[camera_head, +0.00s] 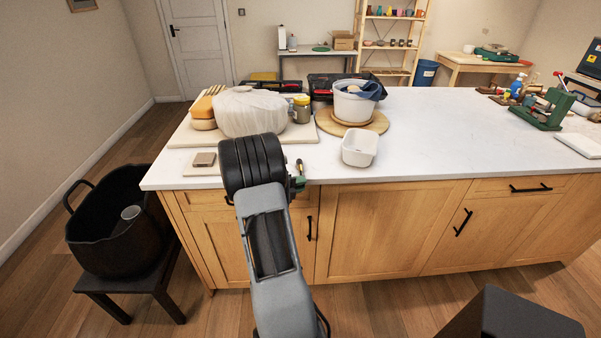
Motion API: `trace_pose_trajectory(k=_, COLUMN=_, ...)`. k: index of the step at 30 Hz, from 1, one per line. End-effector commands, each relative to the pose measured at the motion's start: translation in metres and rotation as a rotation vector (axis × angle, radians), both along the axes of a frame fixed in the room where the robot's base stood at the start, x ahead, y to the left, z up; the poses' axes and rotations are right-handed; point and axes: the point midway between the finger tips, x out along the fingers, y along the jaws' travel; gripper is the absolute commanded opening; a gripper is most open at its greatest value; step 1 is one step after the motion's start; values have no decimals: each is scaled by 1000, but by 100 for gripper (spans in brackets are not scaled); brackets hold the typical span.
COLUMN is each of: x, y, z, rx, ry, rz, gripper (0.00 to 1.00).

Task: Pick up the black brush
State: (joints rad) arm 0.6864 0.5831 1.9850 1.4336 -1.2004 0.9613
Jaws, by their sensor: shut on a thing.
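My arm reaches up from the bottom to the near edge of the white counter (455,140). Its black ribbed wrist covers most of my gripper, and the fingertips are not clearly seen. A small dark and green part shows just right of the wrist, at the counter edge. A thin dark tool (299,166) with a yellowish part stands up there, and my gripper appears shut on it. It may be the black brush, but it is too small and too covered to tell. No other black brush can be made out.
A plastic-wrapped lump (250,111) lies on a board behind the wrist. A white tub (360,148) and a white bucket (353,104) on a round board (377,124) stand to the right. A small block (204,159) lies left. The counter's middle right is clear.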

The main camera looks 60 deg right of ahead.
Motion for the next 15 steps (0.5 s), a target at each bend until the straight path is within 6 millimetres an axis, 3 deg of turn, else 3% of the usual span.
trace_pose_trajectory(k=8, x=0, y=0, z=6, rx=2, ry=0, rz=1, gripper=0)
trace_pose_trajectory(k=13, x=0, y=0, z=31, rx=-2, ry=-5, rz=1, gripper=0)
trace_pose_trajectory(k=15, x=-9, y=8, z=45, rx=-2, ry=-4, rz=1, gripper=0)
